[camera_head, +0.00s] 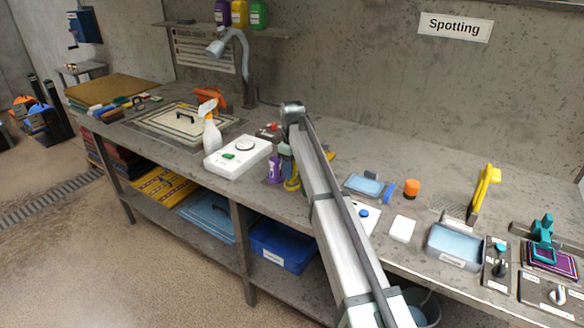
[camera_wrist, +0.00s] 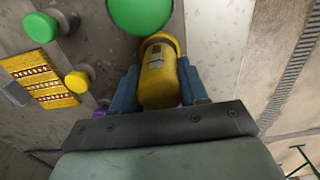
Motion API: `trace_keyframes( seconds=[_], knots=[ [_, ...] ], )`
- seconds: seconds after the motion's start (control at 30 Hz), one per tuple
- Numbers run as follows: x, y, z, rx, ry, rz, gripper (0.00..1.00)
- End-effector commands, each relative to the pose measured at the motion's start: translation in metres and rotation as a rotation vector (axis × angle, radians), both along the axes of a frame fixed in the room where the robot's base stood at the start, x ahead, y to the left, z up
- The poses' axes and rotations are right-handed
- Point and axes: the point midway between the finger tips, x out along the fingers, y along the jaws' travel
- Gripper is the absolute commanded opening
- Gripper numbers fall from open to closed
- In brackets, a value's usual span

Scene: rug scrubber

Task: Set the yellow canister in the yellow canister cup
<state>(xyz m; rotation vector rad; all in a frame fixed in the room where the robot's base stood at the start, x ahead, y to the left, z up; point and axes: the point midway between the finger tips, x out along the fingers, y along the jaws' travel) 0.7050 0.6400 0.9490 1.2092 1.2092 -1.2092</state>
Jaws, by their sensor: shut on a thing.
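My gripper (camera_wrist: 160,80) is shut on the yellow canister (camera_wrist: 157,84), which shows between its two blue-grey fingers in the wrist view. A wider yellow rim (camera_wrist: 163,38) surrounds the canister's far end. I cannot tell whether this rim is the yellow canister cup or part of the canister. In the head view, my gripper (camera_head: 286,152) points down at the bench's front edge, largely hidden by my arm. A yellow shape (camera_head: 292,184) shows below it, right beside a purple canister (camera_head: 275,169); canister and cup cannot be told apart there.
A large green round top (camera_wrist: 140,12) lies close beyond the yellow canister in the wrist view. Small green (camera_wrist: 40,27) and yellow (camera_wrist: 77,80) round knobs stand left. In the head view, a white scale-like box (camera_head: 238,157) and spray bottle (camera_head: 210,131) stand left.

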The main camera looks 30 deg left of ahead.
Motion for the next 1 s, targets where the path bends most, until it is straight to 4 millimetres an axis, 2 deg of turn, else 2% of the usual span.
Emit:
trace_keyframes(
  seconds=[0.63, 0.67, 0.93, 1.0],
  knots=[
    [0.0001, 0.0001, -0.008, 0.0, 0.0, 0.0, 0.17],
    [0.0001, 0.0001, -0.0078, 0.0, 0.0, 0.0, 0.46],
    [0.0, 0.0001, -0.0077, 0.0, 0.0, 0.0, 0.72],
    [0.0, 0.0, -0.0077, 0.0, 0.0, 0.0, 0.73]
  ],
)
